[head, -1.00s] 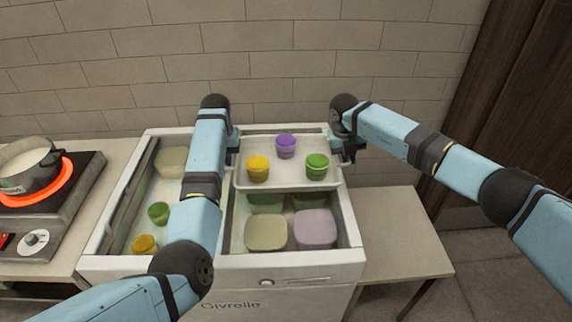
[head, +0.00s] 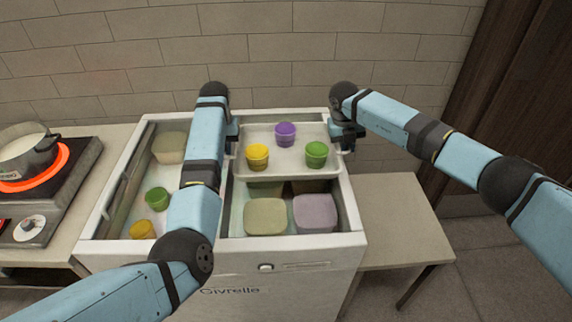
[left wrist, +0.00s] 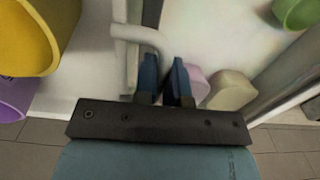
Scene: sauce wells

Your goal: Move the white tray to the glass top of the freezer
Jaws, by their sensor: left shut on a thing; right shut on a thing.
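The white tray (head: 290,168) is level over the back of the freezer's open right half. It carries a yellow cup (head: 257,158), a purple cup (head: 285,135) and a green cup (head: 316,155). My left gripper (head: 232,148) is shut on the tray's left end, partly hidden by my arm. In the left wrist view its fingers (left wrist: 166,88) are at the pale handle (left wrist: 140,35) beside the tray. My right gripper (head: 347,148) is shut on the tray's right end. The freezer's glass top (head: 135,195) appears to cover the left half, partly hidden by my left arm.
Lidded tubs (head: 265,217) sit in the open right half. A pot (head: 28,155) stands on a glowing burner at left. A bare side table (head: 395,215) stands at right.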

